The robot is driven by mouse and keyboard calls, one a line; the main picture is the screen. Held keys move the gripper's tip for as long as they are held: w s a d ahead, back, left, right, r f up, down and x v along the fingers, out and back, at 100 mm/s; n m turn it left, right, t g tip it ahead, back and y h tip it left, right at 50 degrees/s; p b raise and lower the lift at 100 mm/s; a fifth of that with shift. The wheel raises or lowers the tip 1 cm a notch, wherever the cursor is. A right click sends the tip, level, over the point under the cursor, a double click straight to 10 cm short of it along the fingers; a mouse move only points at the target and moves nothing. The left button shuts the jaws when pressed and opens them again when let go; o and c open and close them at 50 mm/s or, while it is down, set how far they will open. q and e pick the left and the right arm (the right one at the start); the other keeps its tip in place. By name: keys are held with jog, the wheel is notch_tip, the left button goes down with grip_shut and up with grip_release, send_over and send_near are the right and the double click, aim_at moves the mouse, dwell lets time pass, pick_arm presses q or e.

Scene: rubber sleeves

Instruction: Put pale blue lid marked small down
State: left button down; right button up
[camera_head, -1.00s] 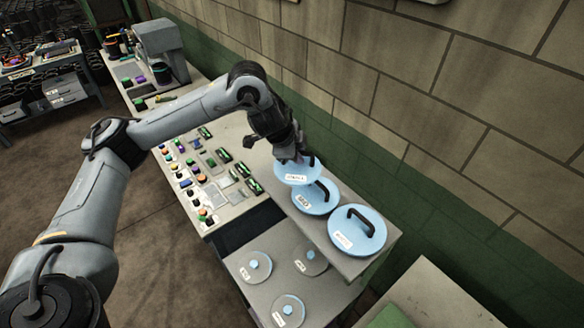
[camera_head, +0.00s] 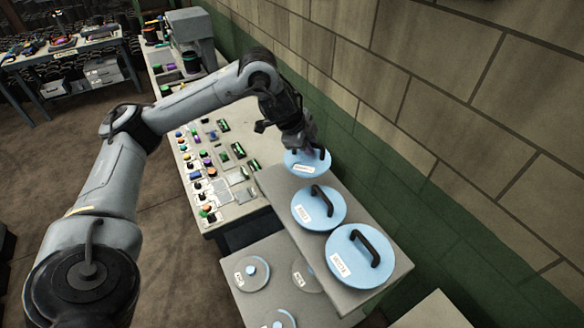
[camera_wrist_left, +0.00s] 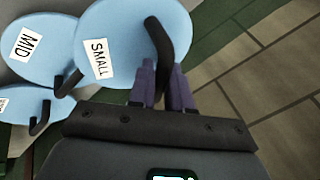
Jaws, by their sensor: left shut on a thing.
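The pale blue lid marked small (camera_head: 300,168) is at the far end of the grey ledge, with a black handle and a white label. In the left wrist view, the label on this lid (camera_wrist_left: 118,28) reads SMALL. My left gripper (camera_head: 307,149) is above it, its purple fingers (camera_wrist_left: 162,78) shut on the black handle. I cannot tell whether the lid touches the ledge. The lid marked mid (camera_head: 330,211) lies beside it, and the small lid's edge overlaps it in the left wrist view (camera_wrist_left: 45,60). My right gripper is not in view.
A larger pale blue lid (camera_head: 345,277) lies at the near end of the ledge (camera_head: 391,284). A lower grey surface (camera_head: 238,292) holds round grey discs with blue knobs. A panel of buttons (camera_head: 222,190) lies left of the ledge. A block wall (camera_head: 450,130) runs along the right.

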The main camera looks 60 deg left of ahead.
aim_at(288, 154)
pick_arm(q)
jog(key=s+a+f+b, duration=0.2)
jog(key=a+b, duration=0.1)
jog(key=shift+f, duration=0.4)
jog(key=shift+s+a+f+b, duration=0.1)
jog(key=shift+s+a+b, duration=0.3)
jog(key=shift+a+b, duration=0.25)
jog(key=shift+d+f, duration=0.1)
jog(key=shift+f, duration=1.85)
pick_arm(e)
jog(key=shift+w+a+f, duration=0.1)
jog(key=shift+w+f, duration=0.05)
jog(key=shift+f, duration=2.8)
pick_arm(q)
jog(key=c, duration=1.1)
grip_release()
jog(key=shift+f, duration=0.1)
jog(key=shift+o, duration=0.2)
